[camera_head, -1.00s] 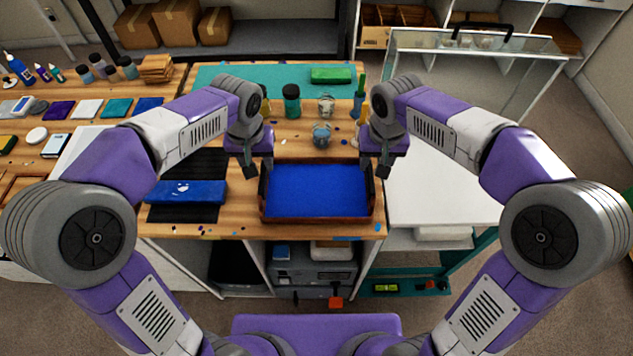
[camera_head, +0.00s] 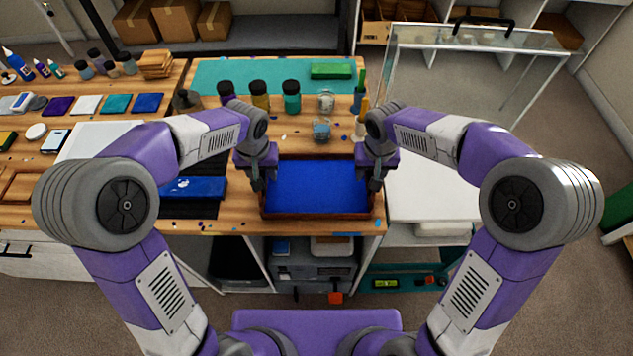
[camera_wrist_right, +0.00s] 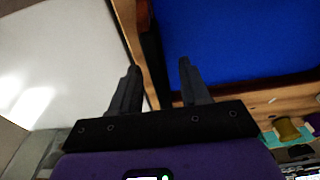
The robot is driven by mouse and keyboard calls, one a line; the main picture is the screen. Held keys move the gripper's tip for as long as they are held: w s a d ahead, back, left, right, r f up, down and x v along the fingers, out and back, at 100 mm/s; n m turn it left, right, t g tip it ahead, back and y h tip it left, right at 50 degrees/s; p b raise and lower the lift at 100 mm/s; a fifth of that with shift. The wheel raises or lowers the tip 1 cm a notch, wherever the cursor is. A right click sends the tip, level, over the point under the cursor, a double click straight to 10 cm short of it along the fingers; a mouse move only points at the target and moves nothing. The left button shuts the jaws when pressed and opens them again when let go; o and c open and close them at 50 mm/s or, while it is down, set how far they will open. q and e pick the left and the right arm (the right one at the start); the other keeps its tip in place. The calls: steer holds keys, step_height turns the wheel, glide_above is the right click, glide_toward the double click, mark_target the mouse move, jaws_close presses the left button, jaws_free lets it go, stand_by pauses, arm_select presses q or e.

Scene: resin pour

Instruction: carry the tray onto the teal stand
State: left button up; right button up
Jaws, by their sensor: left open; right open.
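The tray (camera_head: 316,216) is a brown box with a low rim, filled with flat deep blue, and lies on the wooden bench near its front right corner. My left gripper (camera_head: 263,183) is at the tray's left wall and my right gripper (camera_head: 375,182) is at its right wall. In the right wrist view my right gripper (camera_wrist_right: 158,70) has its fingers apart, with the tray wall (camera_wrist_right: 147,28) running toward the gap between them. Contact is unclear. The teal stand (camera_head: 415,283), with a white top (camera_head: 430,192), stands right of the bench.
Several jars (camera_head: 291,97) and cups stand behind the tray. A clear-walled cover (camera_head: 475,75) rises behind the stand. The stand's white top looks bare.

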arm_select(q)
steer(key=shift+c, duration=0.4)
arm_select(e)
steer(key=shift+c, duration=0.4)
arm_select(q)
jaws_close()
arm_select(e)
jaws_close()
arm_select(q)
steer(key=shift+r, duration=0.15)
arm_select(e)
steer(key=shift+r, duration=0.15)
